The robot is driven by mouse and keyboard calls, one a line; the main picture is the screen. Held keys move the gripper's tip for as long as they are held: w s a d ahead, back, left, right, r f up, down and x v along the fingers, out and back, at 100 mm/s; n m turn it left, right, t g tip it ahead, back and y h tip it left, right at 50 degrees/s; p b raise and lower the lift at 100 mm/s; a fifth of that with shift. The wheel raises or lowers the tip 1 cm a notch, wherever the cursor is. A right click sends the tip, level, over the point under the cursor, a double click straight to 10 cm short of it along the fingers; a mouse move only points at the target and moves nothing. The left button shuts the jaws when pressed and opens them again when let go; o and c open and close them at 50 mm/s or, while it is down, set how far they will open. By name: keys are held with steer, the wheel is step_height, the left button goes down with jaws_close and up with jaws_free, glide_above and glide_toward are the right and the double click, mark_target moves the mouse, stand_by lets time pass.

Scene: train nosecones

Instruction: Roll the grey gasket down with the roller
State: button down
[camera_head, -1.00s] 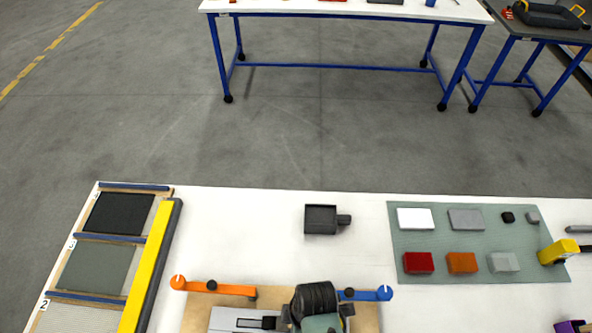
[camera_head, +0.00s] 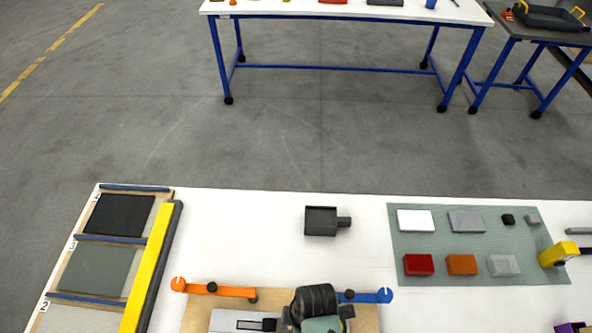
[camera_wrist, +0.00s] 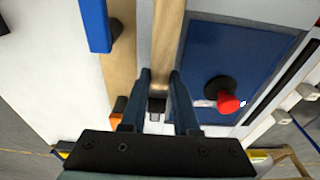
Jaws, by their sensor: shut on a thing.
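My gripper (camera_wrist: 158,80) shows in the wrist view, its two dark fingers close together around a narrow thing. A tan bar (camera_wrist: 169,35) runs from the top edge down to the fingertips; it looks like the roller's handle, though the roller's working end cannot be made out. A pale grey strip (camera_wrist: 145,35) lies along the bar's left side; I cannot tell whether it is the grey gasket. In the head view my arm covers part of the wooden board (camera_head: 195,313) at the bottom, and the fingertips are hidden there.
An orange lever (camera_head: 225,290) and a blue lever (camera_head: 370,295) stand at the board's far edge. A dark box (camera_head: 320,221) lies beyond. A green mat (camera_head: 450,240) with several blocks is right; a rack with a yellow bar (camera_head: 150,265) is left.

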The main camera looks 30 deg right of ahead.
steer(key=shift+s+d, duration=0.65)
steer(key=shift+d, duration=0.25)
steer(key=shift+s+d+p, duration=0.25)
steer(key=shift+d+p, duration=0.1)
steer(key=shift+p, duration=0.1)
stand_by(1.6)
steer(key=shift+s+d, duration=0.4)
steer(key=shift+d, duration=0.1)
steer(key=shift+s+d, duration=0.1)
steer(key=shift+d, duration=0.1)
stand_by(1.6)
steer(key=shift+s+d+p, duration=0.3)
steer(key=shift+s+d, duration=0.2)
steer(key=shift+d, duration=0.15)
steer(key=shift+s+d, duration=0.15)
steer(key=shift+d, duration=0.05)
stand_by(1.6)
steer(key=shift+s+d, duration=0.2)
steer(key=shift+d, duration=0.1)
